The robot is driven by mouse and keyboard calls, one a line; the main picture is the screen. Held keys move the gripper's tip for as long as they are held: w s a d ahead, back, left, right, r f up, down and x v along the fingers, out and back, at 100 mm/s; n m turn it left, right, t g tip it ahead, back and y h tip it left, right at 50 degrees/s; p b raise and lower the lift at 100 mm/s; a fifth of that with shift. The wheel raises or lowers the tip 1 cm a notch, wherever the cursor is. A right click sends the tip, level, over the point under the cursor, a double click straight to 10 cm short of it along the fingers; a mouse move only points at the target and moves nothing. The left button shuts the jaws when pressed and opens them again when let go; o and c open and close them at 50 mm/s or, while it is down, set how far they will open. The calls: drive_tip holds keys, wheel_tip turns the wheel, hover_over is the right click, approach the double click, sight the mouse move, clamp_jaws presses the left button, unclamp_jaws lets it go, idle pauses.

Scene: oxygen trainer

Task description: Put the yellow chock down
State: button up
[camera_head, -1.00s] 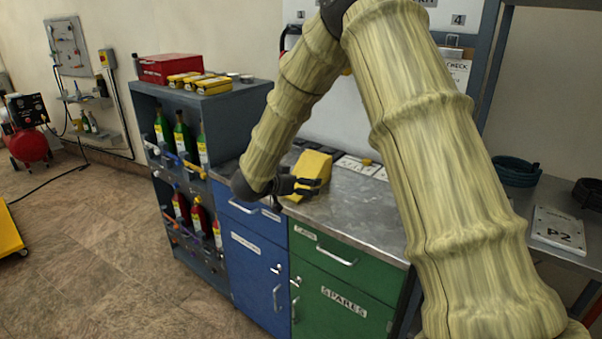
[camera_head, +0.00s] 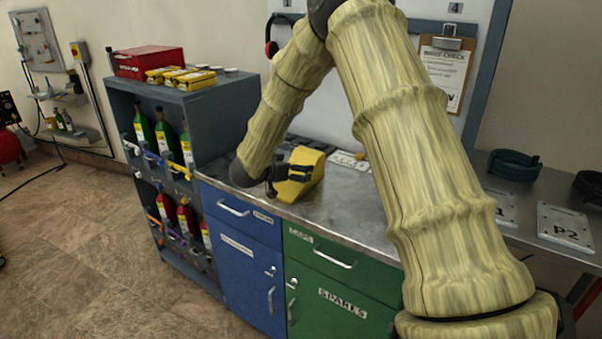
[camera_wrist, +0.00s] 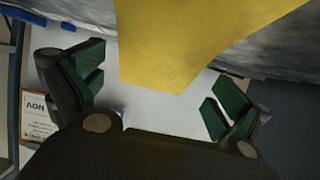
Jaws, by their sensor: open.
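The yellow chock (camera_head: 301,171) is a wedge-shaped block on the grey metal worktop (camera_head: 335,214), close to its front edge. My gripper (camera_head: 290,173) is at the near left end of the chock. In the wrist view the chock (camera_wrist: 200,40) fills the upper middle. The green-padded fingers of my gripper (camera_wrist: 155,90) stand apart on either side of it, with gaps showing between pads and chock. The chock's underside is hidden in the head view, but it appears to rest on the worktop.
A dark bottle rack (camera_head: 190,105) stands left of the worktop, with a red box (camera_head: 148,62) and yellow cases on top. Blue and green cabinets (camera_head: 335,265) are below. A clipboard (camera_head: 445,72) hangs behind. The worktop in front of the chock is bare.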

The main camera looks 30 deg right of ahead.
drive_tip(key=shift+w+d+f, duration=0.1)
drive_tip(key=shift+d+f, duration=0.1)
drive_tip(key=shift+d, duration=0.35)
drive_tip(key=p+x, duration=0.1)
drive_tip(key=x, duration=0.2)
drive_tip(key=shift+w+d+f, duration=0.15)
drive_tip(key=shift+d+f, duration=0.1)
drive_tip(key=shift+a, duration=0.1)
drive_tip(key=c, duration=1.2)
drive_tip(key=shift+r, duration=0.15)
drive_tip(key=shift+c, duration=0.6)
